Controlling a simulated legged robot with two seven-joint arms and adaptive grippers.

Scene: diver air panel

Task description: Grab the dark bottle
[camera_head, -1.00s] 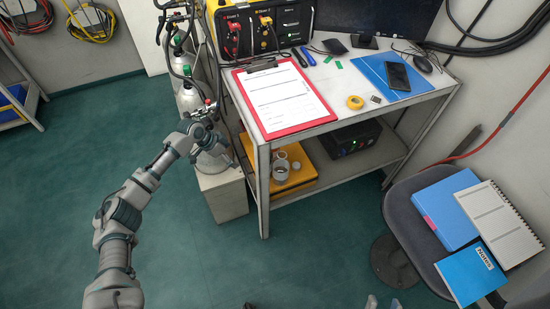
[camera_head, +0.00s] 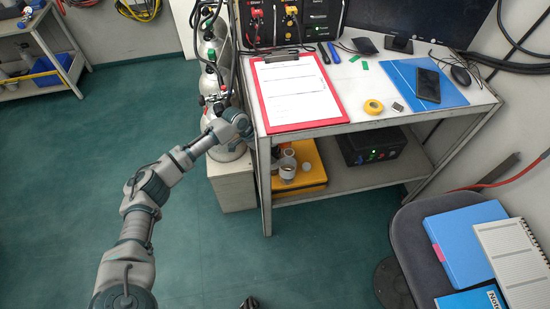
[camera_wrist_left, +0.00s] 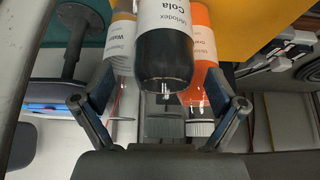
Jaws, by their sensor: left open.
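The dark bottle (camera_wrist_left: 166,58) is in the middle of the left wrist view, with a white label reading "Cola". My left gripper (camera_wrist_left: 160,98) is open, with one finger on each side of the dark bottle in the picture. I cannot tell how far the bottle reaches between the fingers. A clear bottle (camera_wrist_left: 122,60) is beside it on the left and an orange bottle (camera_wrist_left: 201,50) on the right. In the head view my left gripper (camera_head: 240,126) is at the left side of the table. The dark bottle cannot be made out there.
The table (camera_head: 345,116) holds a red clipboard (camera_head: 297,92). Its lower shelf (camera_head: 352,176) carries a yellow case (camera_head: 312,178) with white containers (camera_head: 287,170) and a black box (camera_head: 372,146). Gas cylinders (camera_head: 210,52) stand to the left. A chair (camera_head: 420,235) is at right. Floor at left is clear.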

